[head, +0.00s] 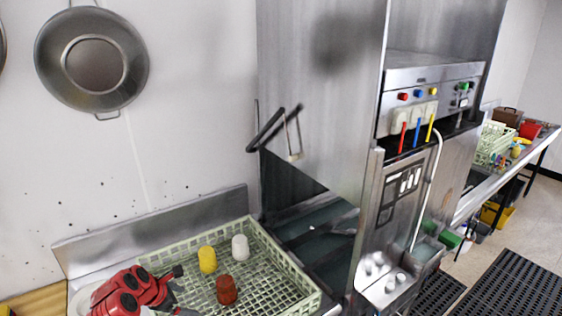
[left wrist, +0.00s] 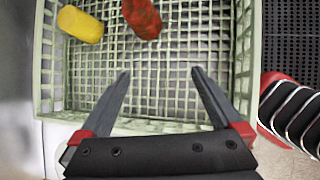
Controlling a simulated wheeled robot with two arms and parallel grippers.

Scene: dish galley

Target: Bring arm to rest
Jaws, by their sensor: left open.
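My left arm comes in at the lower left of the head view. Its gripper (head: 179,291) is over the near left part of a pale green crate (head: 287,262). In the left wrist view the gripper (left wrist: 161,75) is open, with its two dark fingers apart and nothing between them. The crate's grid floor shows beyond the fingertips. A yellow cup-like piece (head: 207,260), a red one (head: 226,290) and a white one (head: 240,247) are in the crate, apart from the fingers. The left wrist view shows the yellow (left wrist: 80,24) and red (left wrist: 142,17) ones. My right gripper is out of view.
A steel dishwasher with a raised hood (head: 322,90) stands right of the crate. A pan (head: 92,62) hangs on the wall. A control panel (head: 432,92) with coloured buttons is further right. Another counter with a crate (head: 494,143) stands far right. Dark mats (head: 515,285) cover the floor.

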